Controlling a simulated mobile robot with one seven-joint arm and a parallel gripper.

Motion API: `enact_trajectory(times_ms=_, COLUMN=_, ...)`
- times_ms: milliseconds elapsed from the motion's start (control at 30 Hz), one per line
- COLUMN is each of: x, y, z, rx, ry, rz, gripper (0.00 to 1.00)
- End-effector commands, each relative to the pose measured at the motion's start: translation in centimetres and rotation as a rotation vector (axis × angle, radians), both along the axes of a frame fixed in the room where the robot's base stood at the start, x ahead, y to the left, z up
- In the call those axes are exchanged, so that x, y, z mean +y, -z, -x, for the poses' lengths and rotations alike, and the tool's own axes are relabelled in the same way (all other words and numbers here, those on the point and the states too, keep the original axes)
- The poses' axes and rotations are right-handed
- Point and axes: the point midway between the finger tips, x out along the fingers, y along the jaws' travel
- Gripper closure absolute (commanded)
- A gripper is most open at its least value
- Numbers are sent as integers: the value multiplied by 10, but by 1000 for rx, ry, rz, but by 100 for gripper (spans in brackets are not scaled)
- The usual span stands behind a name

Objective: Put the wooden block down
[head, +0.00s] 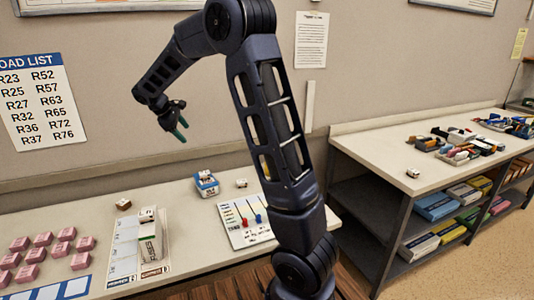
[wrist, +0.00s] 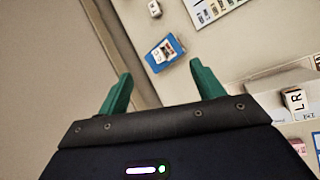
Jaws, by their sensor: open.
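My gripper (head: 181,131) is raised in front of the wall, high above the left table. Its green fingers stand apart with nothing between them, as the wrist view (wrist: 160,92) also shows. A small wooden block (head: 123,204) with a pale top and brown sides lies on the table near the wall, well below my gripper. Another small lettered block (head: 147,215) stands at the back of a white printed board (head: 124,250); in the wrist view a block marked LR (wrist: 295,100) shows at right. I cannot tell which block the task names.
A blue box (head: 207,184) with blocks and a small pale block (head: 241,183) stand near the wall. A sheet with coloured pieces (head: 240,232) lies beside my arm. Several pink blocks (head: 80,260) lie at left. A second table (head: 375,150) with shelves is at right.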

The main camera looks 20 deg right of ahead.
Motion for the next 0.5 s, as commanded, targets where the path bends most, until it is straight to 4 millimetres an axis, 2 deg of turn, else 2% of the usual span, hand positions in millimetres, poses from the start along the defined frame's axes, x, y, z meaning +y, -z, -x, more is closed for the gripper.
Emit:
enact_trajectory(times_ms=33, x=-17, y=-11, z=11, rx=-15, ry=39, rz=-31, gripper=33)
enact_trajectory(times_ms=200, x=-61, y=-34, z=50, rx=-56, ry=163, rz=-133, gripper=33)
enact_trajectory(times_ms=500, x=-125, y=-61, z=127, rx=-137, ry=381, rz=-305, gripper=33)
